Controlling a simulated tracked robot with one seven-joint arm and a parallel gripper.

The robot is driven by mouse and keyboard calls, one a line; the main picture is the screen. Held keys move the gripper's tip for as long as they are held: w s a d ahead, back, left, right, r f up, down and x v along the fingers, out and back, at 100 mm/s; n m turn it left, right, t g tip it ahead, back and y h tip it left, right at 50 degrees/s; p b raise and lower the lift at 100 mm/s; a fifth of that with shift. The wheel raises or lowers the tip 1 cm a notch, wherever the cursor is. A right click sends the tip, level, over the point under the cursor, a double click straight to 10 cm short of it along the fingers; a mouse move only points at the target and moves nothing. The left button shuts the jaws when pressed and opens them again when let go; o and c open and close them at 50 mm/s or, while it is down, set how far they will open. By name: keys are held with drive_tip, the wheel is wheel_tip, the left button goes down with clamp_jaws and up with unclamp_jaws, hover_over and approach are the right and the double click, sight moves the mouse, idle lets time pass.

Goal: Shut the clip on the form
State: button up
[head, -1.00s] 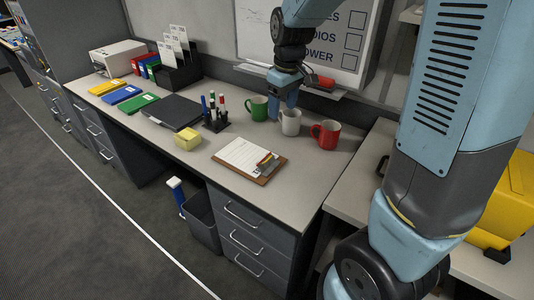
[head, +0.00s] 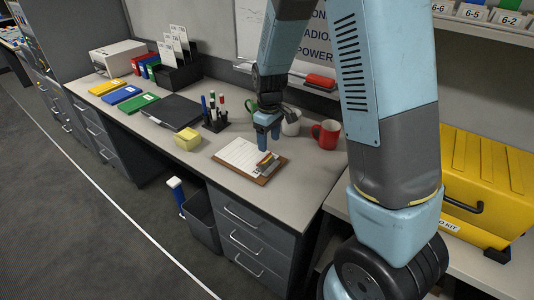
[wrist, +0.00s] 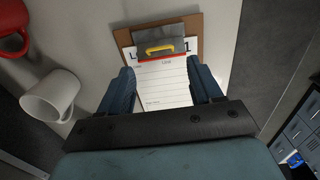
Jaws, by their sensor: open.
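A brown clipboard (head: 262,178) with a white form (head: 238,153) lies on the desk near its front edge. Its grey clip (head: 269,165) appears tilted up off the board. In the wrist view the clip (wrist: 173,44) lies across the top of the form (wrist: 163,85) and has a yellow handle (wrist: 160,48) and a red lower edge. My gripper (head: 268,141) is open and empty, above the form and short of the clip. In the wrist view its fingers (wrist: 163,84) lie either side of the form. I cannot tell the exact height.
A red mug (head: 326,134) and a white mug (head: 291,123) stand behind my gripper; a green mug is partly hidden. A yellow case (head: 485,190) is at right.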

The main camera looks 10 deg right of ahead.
sight(269, 158)
drive_tip(key=shift+f, duration=3.15)
